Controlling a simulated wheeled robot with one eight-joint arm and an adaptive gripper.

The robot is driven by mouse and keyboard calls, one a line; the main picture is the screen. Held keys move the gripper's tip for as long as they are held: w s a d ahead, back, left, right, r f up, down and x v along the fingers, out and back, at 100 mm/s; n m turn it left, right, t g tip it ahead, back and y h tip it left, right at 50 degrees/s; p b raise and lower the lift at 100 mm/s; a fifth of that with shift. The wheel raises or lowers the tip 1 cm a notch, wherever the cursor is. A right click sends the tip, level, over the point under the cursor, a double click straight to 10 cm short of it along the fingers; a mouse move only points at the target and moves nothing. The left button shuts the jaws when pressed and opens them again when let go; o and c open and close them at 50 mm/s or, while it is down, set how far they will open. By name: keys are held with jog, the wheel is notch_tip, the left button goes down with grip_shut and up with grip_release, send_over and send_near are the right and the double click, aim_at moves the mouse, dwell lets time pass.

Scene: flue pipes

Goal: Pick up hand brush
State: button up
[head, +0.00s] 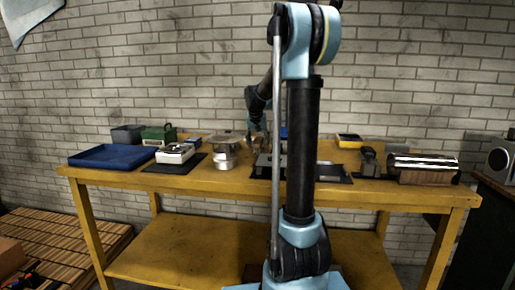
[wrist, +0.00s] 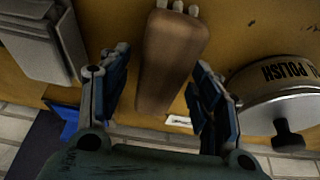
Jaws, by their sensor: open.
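The hand brush, by its look, is the brown wooden body (wrist: 172,58) with pale tufts at its top end in the wrist view. It lies on the yellow tabletop. My gripper (wrist: 161,62) is open, with one finger on each side of the wooden body and visible gaps between. I cannot tell how far above it the fingertips are. In the head view my gripper (head: 257,128) hangs over the back of the bench, left of my arm's column. I cannot make out the brush in that view.
A tin lettered POLISH (wrist: 285,95) stands close right of my gripper in the wrist view. A grey block-like object (wrist: 40,45) is at the left. On the bench (head: 130,176) are a blue tray (head: 112,157), a shiny cylinder (head: 423,161) and several boxes. A brick wall is behind.

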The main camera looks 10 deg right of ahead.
jog(key=shift+f, duration=0.1)
jog(key=shift+c, duration=0.3)
jog(key=c, duration=1.2)
jog(key=shift+c, duration=0.2)
